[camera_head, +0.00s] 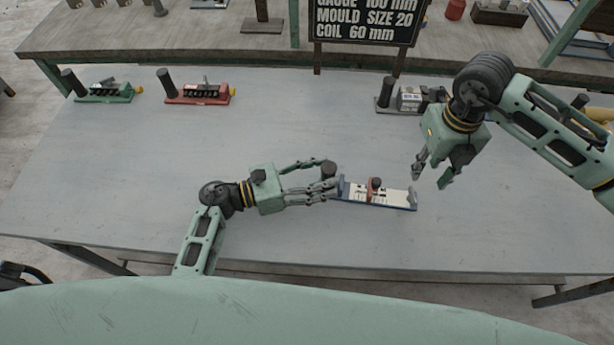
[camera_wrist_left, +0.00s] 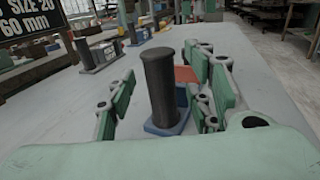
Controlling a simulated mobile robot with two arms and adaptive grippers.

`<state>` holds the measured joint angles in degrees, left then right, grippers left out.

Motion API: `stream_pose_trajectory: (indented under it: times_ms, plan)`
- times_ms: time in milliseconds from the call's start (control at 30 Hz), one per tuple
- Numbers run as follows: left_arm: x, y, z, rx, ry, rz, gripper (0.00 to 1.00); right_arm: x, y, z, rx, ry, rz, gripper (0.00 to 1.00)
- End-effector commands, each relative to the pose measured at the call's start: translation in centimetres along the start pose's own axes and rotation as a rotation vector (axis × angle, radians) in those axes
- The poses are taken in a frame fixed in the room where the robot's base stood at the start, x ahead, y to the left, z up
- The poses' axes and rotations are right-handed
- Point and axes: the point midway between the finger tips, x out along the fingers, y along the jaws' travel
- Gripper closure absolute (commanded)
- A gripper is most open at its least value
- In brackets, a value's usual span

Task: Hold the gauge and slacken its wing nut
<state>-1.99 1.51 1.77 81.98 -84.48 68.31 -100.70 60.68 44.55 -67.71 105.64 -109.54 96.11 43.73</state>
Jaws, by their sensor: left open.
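The gauge (camera_head: 397,195) lies on the grey table, with a pale scale plate on a blue base and a red slider (camera_head: 370,190) topped by a dark wing nut (camera_head: 376,183). Its upright black post (camera_head: 328,168) is at the left end. My left gripper (camera_head: 327,180) is open at that end, its fingers around the post. In the left wrist view the post (camera_wrist_left: 161,85) stands between the spread fingers on the blue base (camera_wrist_left: 166,126); contact is not clear. My right gripper (camera_head: 432,177) is open and empty, pointing down, above and right of the gauge.
A green fixture (camera_head: 105,94) and a red fixture (camera_head: 200,97) stand at the back left of the table. Another fixture (camera_head: 408,100) stands behind my right gripper. A black sign (camera_head: 366,22) stands at the back. The table (camera_head: 130,180) is clear left of my left arm.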

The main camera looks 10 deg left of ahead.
Motion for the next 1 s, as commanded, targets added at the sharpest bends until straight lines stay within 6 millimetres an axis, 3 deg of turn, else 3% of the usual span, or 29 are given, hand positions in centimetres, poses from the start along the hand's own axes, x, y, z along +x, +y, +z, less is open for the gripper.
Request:
stream_pose_trajectory:
  times_ms: [333,867,1000]
  plan:
    - [0.43,-0.02,0.03,-0.001,-0.001,-0.001,0.53,0.00,0.00,0.00,0.000,0.000,0.000,0.69]
    - [0.39,-0.03,0.02,-0.001,-0.001,-0.001,0.99,0.00,0.00,0.00,0.000,0.000,0.000,0.69]
    - [0.39,-0.03,0.02,-0.001,0.000,-0.001,1.00,0.00,0.00,0.00,0.000,0.000,0.000,0.69]
